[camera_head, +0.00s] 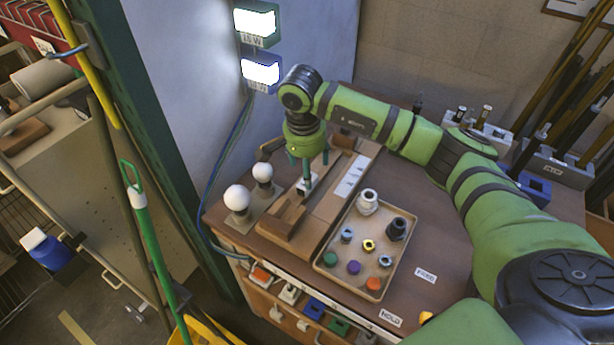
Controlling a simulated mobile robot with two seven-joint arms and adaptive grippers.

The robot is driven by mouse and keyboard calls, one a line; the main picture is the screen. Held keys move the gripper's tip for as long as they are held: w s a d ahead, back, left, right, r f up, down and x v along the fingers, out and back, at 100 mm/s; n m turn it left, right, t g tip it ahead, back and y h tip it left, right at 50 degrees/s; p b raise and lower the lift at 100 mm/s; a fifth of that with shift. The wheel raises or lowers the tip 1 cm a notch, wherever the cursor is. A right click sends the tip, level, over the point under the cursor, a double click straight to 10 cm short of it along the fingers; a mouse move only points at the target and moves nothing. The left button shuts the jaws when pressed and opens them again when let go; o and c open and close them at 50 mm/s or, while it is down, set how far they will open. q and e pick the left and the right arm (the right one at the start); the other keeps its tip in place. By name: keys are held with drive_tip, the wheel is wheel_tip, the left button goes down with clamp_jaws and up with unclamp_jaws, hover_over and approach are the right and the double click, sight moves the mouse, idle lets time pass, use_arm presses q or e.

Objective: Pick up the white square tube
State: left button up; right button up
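My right arm reaches in from the right. Its green gripper (307,178) points down over the wooden fixture on the table. A small white piece (301,186), possibly the white square tube, shows right at the fingertips. It is partly hidden by a finger, and its shape is too small to be sure of. I cannot tell whether the fingers are open or closed on it. My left gripper is not in view.
Two white bulbs (237,197) stand on the table's left side. A tan tray (330,268) with several coloured caps and fittings lies right of the wooden fixture (287,222). Wall lamps (261,73) hang behind. Bare table (440,245) shows right of the tray.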

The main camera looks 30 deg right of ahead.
drive_tip(key=shift+s+f+p, duration=0.15)
drive_tip(key=shift+f+p, duration=0.35)
drive_tip(key=shift+f, duration=0.3)
drive_tip(key=f, duration=0.1)
drive_tip(key=f+p, duration=0.1)
drive_tip(key=f, duration=0.1)
drive_tip(key=shift+w+d+f, duration=0.2)
drive_tip(key=shift+w+f, duration=0.05)
drive_tip(key=shift+f, duration=0.5)
drive_tip(key=c, duration=1.2)
drive_tip(key=shift+c, duration=0.2)
